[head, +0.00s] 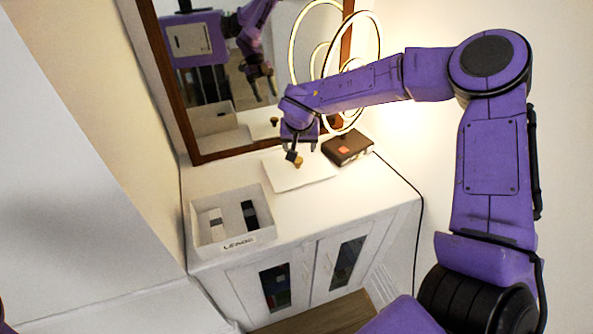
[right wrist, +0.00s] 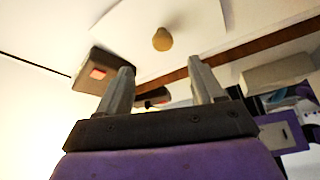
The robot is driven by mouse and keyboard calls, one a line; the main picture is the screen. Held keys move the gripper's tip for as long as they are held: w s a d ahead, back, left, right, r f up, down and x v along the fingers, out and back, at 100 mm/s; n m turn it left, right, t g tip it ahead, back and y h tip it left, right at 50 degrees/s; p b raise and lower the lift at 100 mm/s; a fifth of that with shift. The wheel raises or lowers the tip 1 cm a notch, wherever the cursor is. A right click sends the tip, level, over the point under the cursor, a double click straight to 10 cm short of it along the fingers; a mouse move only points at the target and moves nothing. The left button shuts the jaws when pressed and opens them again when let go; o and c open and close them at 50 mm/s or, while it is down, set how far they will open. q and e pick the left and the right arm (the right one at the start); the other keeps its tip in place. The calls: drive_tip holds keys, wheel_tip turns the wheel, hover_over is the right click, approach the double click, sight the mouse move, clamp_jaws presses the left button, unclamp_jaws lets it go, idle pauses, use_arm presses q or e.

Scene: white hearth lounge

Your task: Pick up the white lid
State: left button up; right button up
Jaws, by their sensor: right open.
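The white lid (head: 315,176) is a flat white panel with a small round wooden knob (head: 298,162), lying on top of the white cabinet. In the right wrist view the knob (right wrist: 162,39) stands out from the lid (right wrist: 196,22), just beyond and between my fingertips. My right gripper (head: 302,151) is open and empty, pointing down over the lid close to the knob. One finger partly overlaps the knob in the head view; I cannot tell whether they touch. Its two fingers (right wrist: 161,65) are spread apart in the wrist view. My left gripper is not in view.
An open white box (head: 220,242) with dark and light items stands on the cabinet (head: 320,218) at the left. A brown box-like thing with an orange patch (head: 347,148) lies right of the lid. A framed mirror (head: 207,140) and a glowing ring lamp (head: 377,40) stand behind.

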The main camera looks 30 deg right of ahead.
sight(297, 160)
drive_tip(key=x, duration=0.3)
drive_tip(key=shift+w+f, duration=0.15)
drive_tip(key=shift+w, duration=0.1)
drive_tip(key=p+x, duration=0.1)
drive_tip(key=x, duration=0.4)
drive_tip(key=shift+w+a+f, duration=0.1)
drive_tip(key=shift+w+f, duration=0.05)
drive_tip(key=shift+f, duration=0.2)
drive_tip(key=shift+r, duration=0.1)
drive_tip(key=c, duration=0.8)
clamp_jaws()
